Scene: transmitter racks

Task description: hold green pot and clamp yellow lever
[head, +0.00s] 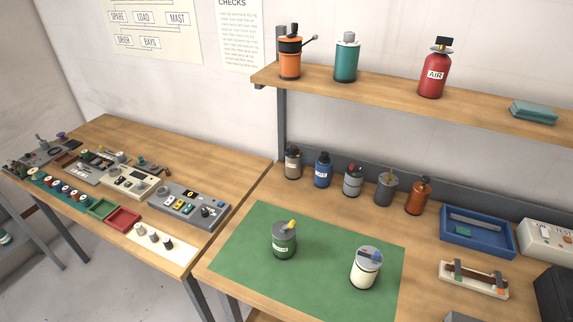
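A green pot (284,242) with a pale label stands upright on the green mat (325,278) on the right-hand bench. A small yellow lever (291,224) sits on its grey top and points up to the right. A white pot (365,270) with a grey top and a blue part stands on the same mat, to the right and apart from the green pot. Neither of my grippers shows in the head view, and nothing touches the green pot.
Several pots, including a blue one (323,170), stand along the bench's back. A blue tray (477,232) lies at right. The shelf (390,88) above holds orange, teal and red canisters. The left bench (165,150) carries control boxes. The mat around the green pot is clear.

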